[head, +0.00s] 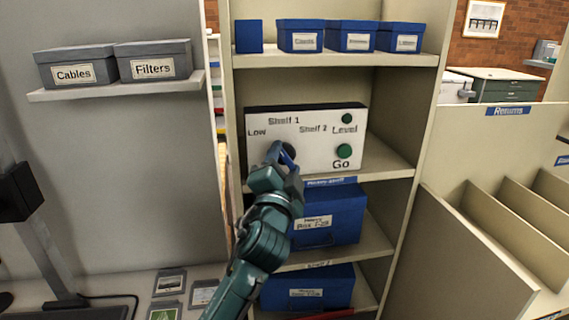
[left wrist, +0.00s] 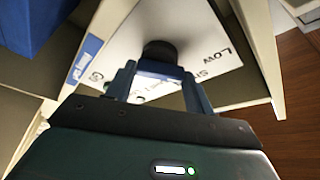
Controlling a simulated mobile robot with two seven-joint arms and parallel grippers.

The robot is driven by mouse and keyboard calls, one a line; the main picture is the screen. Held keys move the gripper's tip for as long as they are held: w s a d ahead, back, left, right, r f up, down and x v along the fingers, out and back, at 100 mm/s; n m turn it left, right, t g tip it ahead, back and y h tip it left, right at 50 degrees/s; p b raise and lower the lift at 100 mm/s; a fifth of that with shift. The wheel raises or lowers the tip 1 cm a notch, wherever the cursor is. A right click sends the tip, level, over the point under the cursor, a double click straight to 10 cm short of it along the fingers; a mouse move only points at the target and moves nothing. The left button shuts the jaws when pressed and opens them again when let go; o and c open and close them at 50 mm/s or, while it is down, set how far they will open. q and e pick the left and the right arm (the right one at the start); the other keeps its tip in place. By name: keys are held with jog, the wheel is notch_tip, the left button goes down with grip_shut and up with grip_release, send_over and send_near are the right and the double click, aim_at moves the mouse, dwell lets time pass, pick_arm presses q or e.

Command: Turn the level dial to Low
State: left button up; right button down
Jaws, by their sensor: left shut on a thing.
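The white control panel (head: 305,120) stands on a shelf of the tall cabinet, marked Low, Shelf 1 and Shelf 2 around a dark dial (head: 289,150). My left gripper (head: 279,153) reaches up to the panel and is shut on the dial, covering much of it. In the left wrist view the dark round dial (left wrist: 160,50) sits between the two blue fingers of my gripper (left wrist: 159,75), with the word Low beside it. I cannot make out where the dial points. My right gripper is not in view.
A green Go button (head: 344,151) is at the panel's right. Blue boxes stand above on the top shelf, and a blue box (head: 335,222) stands below. Cabinet side walls flank the panel. Grey boxes (head: 74,66) sit on a wall shelf at left.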

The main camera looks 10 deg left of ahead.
pick_arm(q)
jog(key=shift+f+n+b, duration=0.35)
jog(key=shift+n+b, duration=0.25)
jog(key=shift+b, duration=0.6)
jog(key=shift+f+n+t+y+b, duration=0.1)
jog(key=shift+n+t+y+b, duration=0.25)
jog(key=shift+b, duration=0.4)
jog(key=shift+n+y+b, duration=0.45)
jog(key=shift+n+b, duration=0.5)
jog(key=shift+b, duration=0.1)
jog(key=shift+r+n+b, duration=0.3)
jog(key=shift+b, duration=0.05)
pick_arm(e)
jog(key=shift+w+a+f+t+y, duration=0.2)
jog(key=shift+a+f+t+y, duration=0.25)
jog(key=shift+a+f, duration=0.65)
pick_arm(q)
jog(key=shift+r, duration=0.1)
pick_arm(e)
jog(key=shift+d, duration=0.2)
pick_arm(q)
jog(key=o, duration=1)
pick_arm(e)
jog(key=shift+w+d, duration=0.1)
